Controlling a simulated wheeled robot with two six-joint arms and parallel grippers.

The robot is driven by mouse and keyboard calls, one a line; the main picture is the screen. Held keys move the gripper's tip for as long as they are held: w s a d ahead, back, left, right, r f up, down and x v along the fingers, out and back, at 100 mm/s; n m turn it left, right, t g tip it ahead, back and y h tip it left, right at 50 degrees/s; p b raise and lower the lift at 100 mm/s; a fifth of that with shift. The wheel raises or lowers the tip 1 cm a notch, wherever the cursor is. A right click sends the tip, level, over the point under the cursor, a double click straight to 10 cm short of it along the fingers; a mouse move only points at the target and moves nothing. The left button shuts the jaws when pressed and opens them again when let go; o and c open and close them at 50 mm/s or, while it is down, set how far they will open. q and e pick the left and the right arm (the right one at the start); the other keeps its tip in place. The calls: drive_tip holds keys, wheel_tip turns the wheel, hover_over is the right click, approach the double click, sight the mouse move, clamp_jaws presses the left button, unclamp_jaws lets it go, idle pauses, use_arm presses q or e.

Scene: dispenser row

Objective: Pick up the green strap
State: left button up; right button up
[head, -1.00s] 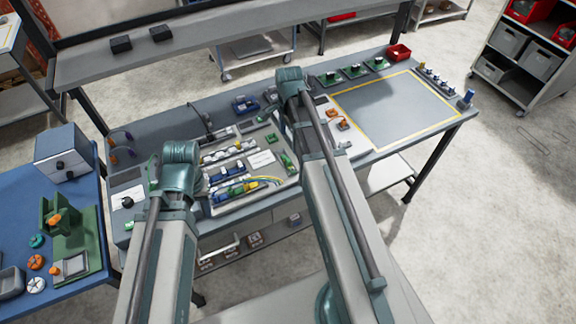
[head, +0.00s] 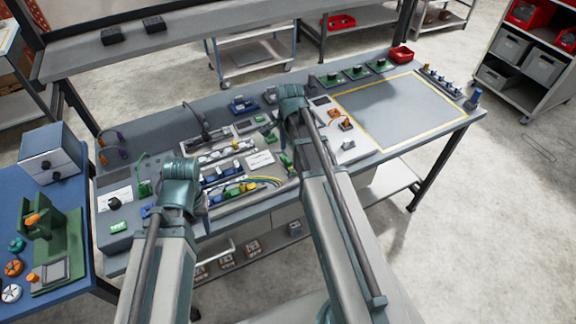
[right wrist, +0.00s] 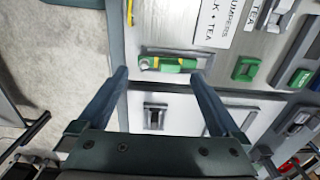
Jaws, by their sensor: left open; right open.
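In the right wrist view a green piece (right wrist: 172,64) with a yellow-orange end lies in a pale recess, ahead of and between my right fingers; it may be the green strap, but I cannot be sure. My right gripper (right wrist: 160,74) is open and empty, its fingers apart on either side of that piece. In the head view my right gripper (head: 291,100) is over the kit panel, its fingertips hidden by its own arm. My left gripper (head: 182,172) is over the panel's left part, its fingers mostly hidden. Another green piece (right wrist: 245,68) sits to the right in the wrist view.
The grey bench (head: 225,105) carries trays of small parts and a yellow-outlined area (head: 400,108) that is empty. A blue table (head: 70,190) with a green fixture (head: 62,235) is at left. A white label (right wrist: 212,22) lies beyond the green piece.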

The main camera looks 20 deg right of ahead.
sight(290, 167)
wheel_tip(290, 167, down, 5)
drive_tip(key=b, duration=0.4)
drive_tip(key=shift+s+d+r, duration=0.1)
use_arm(q)
wheel_tip(290, 167, down, 5)
drive_tip(key=shift+r, duration=0.2)
use_arm(e)
drive_tip(key=shift+r, duration=0.1)
drive_tip(key=shift+c, duration=0.3)
